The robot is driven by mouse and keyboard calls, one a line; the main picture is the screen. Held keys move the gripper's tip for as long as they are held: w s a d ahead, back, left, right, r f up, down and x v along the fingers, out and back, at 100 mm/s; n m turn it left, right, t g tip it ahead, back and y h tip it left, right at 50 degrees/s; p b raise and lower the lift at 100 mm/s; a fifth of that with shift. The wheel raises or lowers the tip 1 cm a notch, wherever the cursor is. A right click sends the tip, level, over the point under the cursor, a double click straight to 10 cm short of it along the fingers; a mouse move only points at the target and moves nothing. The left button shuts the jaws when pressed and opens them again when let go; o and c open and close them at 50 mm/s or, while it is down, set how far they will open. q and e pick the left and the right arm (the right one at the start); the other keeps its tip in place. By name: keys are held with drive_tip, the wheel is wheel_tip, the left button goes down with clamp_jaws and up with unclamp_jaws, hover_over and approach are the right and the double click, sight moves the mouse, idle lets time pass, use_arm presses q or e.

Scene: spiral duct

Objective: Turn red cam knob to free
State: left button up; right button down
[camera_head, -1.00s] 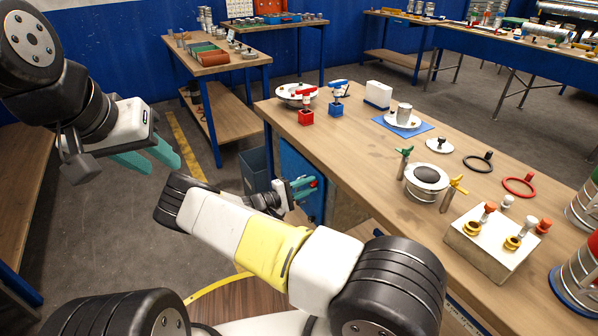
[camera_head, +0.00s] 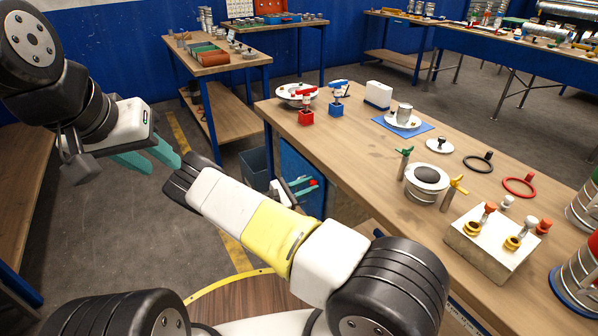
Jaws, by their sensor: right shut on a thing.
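My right gripper (camera_head: 303,186) is low beside the table's left side, well below and apart from these blocks. Its teal fingers are shut on a small red thing (camera_head: 313,183), mostly hidden; I cannot tell what it is. My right forearm partly covers the gripper. My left gripper (camera_head: 165,165) is open and empty over the floor at the left.
The wooden table (camera_head: 370,165) holds a white dish (camera_head: 295,91), a blue mat (camera_head: 384,122), a round black-topped fixture (camera_head: 428,178) and a pale block with orange and yellow knobs (camera_head: 490,245). A blue bin (camera_head: 255,166) stands below. Its front left top is clear.

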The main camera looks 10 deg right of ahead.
drive_tip(key=n, duration=0.4)
drive_tip(key=shift+n, duration=0.4)
idle(0.4)
drive_tip(key=c, duration=1.2)
unclamp_jaws()
drive_tip(key=shift+o, duration=0.2)
drive_tip(key=v, duration=0.8)
drive_tip(key=shift+d, duration=0.1)
